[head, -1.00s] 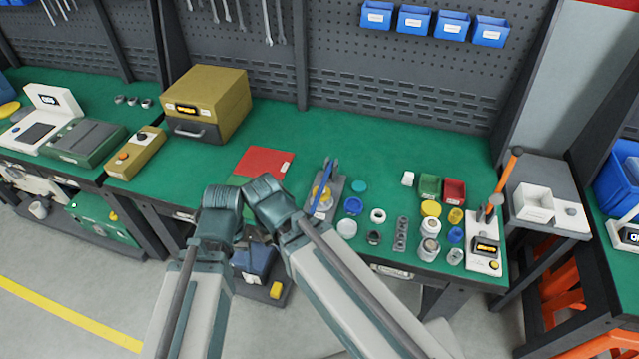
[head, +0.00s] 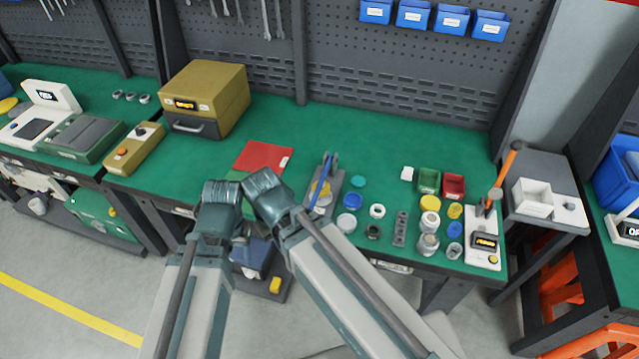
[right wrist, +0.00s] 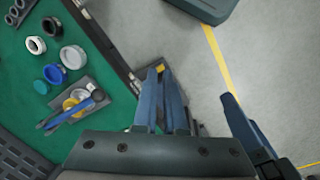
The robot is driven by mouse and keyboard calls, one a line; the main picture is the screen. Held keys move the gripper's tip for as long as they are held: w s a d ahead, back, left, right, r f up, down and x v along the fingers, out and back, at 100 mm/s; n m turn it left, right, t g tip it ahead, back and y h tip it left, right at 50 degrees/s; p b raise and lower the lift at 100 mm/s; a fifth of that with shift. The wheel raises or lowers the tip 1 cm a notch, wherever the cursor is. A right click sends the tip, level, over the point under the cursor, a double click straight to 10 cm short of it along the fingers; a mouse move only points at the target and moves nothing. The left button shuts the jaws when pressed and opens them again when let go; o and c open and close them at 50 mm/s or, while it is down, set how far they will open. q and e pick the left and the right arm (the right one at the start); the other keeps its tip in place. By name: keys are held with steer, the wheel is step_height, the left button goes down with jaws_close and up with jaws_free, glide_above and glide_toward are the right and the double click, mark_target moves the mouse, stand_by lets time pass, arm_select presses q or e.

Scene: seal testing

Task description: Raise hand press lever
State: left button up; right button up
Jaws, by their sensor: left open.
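The hand press (head: 338,190) stands on the green bench right of my arms. It has a grey base and a blue lever (head: 322,190), with a yellowish part beside it. It also shows at the left of the right wrist view (right wrist: 75,104), with the lever lying along it. My left gripper (head: 222,194) is at the bench's front edge, left of the press and apart from it; its jaws are open.
Caps and rings (head: 377,211) lie right of the press. A white device (head: 482,255) with an orange-handled lever stands at the bench's right end. A red mat (head: 262,156) lies behind my arms. A yellow box (head: 208,90) stands back left.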

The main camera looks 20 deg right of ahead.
steer(key=o, duration=0.9)
steer(key=w+d+r+m+p, duration=0.1)
steer(key=w+d, duration=0.1)
steer(key=w+d+r+m+y+p, duration=0.1)
steer(key=w+d+m, duration=0.1)
steer(key=w, duration=0.1)
steer(key=w+d+r+m+y+p, duration=0.1)
steer(key=w+d, duration=0.1)
steer(key=w, duration=0.1)
steer(key=shift+d+r+m, duration=0.15)
steer(key=shift+d+m, duration=0.05)
steer(key=shift+m, duration=0.2)
steer(key=m+t+y+p, duration=0.1)
steer(key=m+p, duration=0.1)
steer(key=m, duration=0.2)
glide_toward(309, 211)
steer(key=f+b, duration=0.3)
steer(key=b, duration=0.1)
steer(key=a+f+b, duration=0.1)
steer(key=f+b, duration=0.2)
steer(key=b, duration=0.2)
steer(key=f+b, duration=0.4)
steer(key=shift+w+a+b, duration=0.2)
steer(key=shift+w+b, duration=0.15)
steer(key=shift+b, duration=0.05)
steer(key=shift+r, duration=0.1)
jaws_close()
